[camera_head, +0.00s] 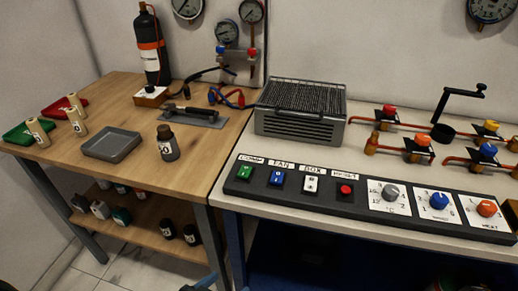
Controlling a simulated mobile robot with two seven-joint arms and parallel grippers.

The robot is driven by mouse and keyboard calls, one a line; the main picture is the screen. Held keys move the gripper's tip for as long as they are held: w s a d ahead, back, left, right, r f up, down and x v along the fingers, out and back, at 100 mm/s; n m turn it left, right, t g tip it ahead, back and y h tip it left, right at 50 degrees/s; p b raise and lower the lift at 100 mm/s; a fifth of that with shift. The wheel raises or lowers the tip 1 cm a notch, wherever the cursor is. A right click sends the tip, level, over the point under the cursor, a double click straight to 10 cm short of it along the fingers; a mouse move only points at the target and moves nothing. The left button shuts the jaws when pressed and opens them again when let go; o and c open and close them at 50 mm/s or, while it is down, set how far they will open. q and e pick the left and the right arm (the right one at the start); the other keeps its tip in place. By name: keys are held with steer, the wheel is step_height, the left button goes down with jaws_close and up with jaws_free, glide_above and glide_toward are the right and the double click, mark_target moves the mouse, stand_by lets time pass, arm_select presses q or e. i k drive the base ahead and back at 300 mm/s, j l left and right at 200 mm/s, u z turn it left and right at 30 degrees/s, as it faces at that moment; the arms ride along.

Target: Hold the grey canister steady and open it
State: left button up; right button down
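A small grey canister (167,145) with a dark cap and a pale printed label stands upright near the front right part of the wooden table (120,97). Its cap looks seated on top. Nothing touches the canister. Neither of my grippers can be made out in the head view. A small blue-grey part pokes in at the bottom edge, and I cannot tell what it is.
An empty grey tray (110,145) lies left of the canister; green (28,133) and red (64,107) trays with pale cylinders lie farther left. Behind are a flat metal plate (194,117) and a black gas bottle (152,50). A control panel (375,197) is right.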

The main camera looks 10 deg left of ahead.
mark_target(169, 150)
steer(key=k, duration=0.95)
